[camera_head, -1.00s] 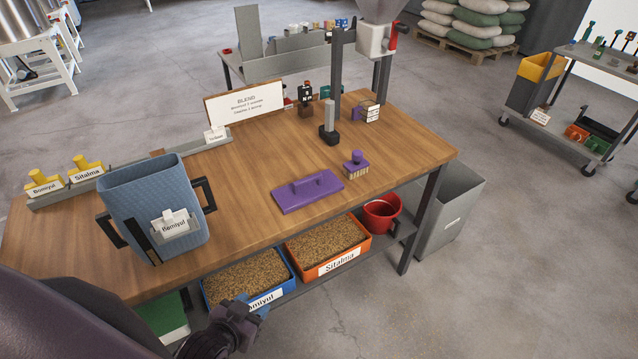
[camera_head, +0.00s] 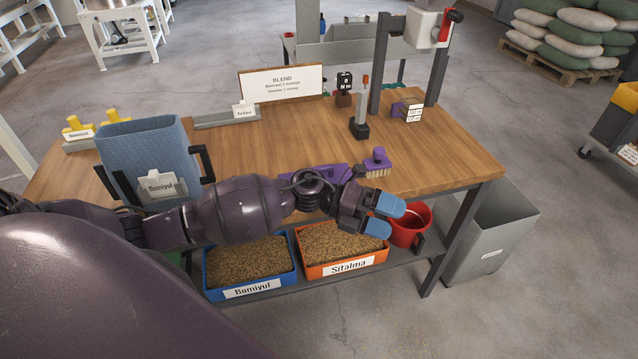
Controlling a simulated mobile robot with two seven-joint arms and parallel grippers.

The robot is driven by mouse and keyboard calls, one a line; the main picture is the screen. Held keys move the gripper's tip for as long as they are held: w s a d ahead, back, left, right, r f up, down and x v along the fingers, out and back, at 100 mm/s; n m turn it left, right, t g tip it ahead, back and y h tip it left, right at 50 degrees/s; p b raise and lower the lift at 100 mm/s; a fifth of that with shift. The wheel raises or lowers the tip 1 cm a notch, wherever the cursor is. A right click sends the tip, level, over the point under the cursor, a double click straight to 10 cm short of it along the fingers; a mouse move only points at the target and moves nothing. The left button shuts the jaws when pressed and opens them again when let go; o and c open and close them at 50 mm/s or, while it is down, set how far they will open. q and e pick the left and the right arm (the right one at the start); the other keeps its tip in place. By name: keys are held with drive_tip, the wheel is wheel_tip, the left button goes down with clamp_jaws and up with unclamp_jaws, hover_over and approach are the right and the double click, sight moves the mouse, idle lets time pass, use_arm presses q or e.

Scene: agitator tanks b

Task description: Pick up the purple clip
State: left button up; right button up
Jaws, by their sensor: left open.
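The purple clip (camera_head: 397,109) appears to be the small purple piece standing at the back right of the wooden table. White label cards (camera_head: 413,113) are at its right side. My left gripper (camera_head: 384,217) is open and empty, with blue fingertips pointing right. It is over the table's front edge, in front of and below the clip in the picture, and well apart from it. My right gripper is not in view.
A purple-handled brush (camera_head: 377,163) stands near the gripper. A purple flat tool (camera_head: 322,174) is partly hidden by my arm. A dark post (camera_head: 379,65) rises left of the clip. A red bucket (camera_head: 408,228) sits below. The table's right end (camera_head: 460,155) is clear.

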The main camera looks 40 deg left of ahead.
use_arm(q)
drive_tip(key=w+a+f+m+g+y+b, duration=0.1)
drive_tip(key=w+a+f+m+g+y, duration=0.15)
drive_tip(key=a+m+y, duration=0.2)
wheel_tip(320, 180, up, 5)
drive_tip(key=m+g+y+b, duration=0.2)
drive_tip(key=m+y+b, duration=0.15)
drive_tip(key=y, duration=0.85)
hover_over(319, 167)
drive_tip(key=shift+s+a+f+t+h, duration=0.2)
drive_tip(key=shift+s+a+t+h, duration=0.05)
drive_tip(key=shift+s+a, duration=0.15)
wheel_tip(319, 167, down, 5)
drive_tip(key=shift+d, duration=0.1)
drive_tip(key=shift+w+d+f+b, duration=0.1)
drive_tip(key=shift+w+f, duration=0.05)
drive_tip(key=shift+f, duration=0.75)
drive_tip(key=shift+w+d+f+b, duration=0.1)
drive_tip(key=shift+f, duration=0.8)
drive_tip(key=shift+w+d+f+b, duration=0.1)
drive_tip(key=shift+w+f, duration=0.05)
drive_tip(key=shift+f, duration=0.75)
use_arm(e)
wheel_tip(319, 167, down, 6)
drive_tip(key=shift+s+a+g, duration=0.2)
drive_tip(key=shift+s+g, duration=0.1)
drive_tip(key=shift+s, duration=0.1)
use_arm(q)
drive_tip(key=shift+c, duration=0.2)
drive_tip(key=c, duration=0.5)
